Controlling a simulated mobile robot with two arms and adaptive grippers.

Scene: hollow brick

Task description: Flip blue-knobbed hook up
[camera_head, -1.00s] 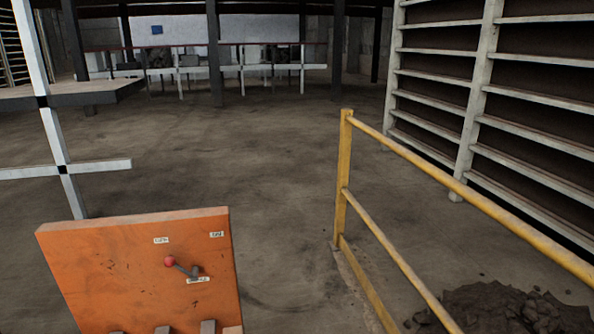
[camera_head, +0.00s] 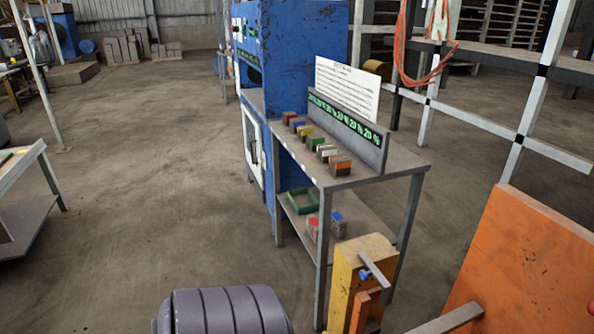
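A short grey-blue lever (camera_head: 375,268) is on a yellow block-like stand (camera_head: 352,285) at the front right leg of the grey table. Neither of my grippers shows in the head view, so nothing is seen touching the lever.
A grey table (camera_head: 405,160) carries several small colour-topped blocks (camera_head: 327,152), with a green tray (camera_head: 302,200) on its lower shelf. A blue cabinet (camera_head: 300,60) stands behind it. An orange panel (camera_head: 530,260) is at the right. The floor at left centre is clear.

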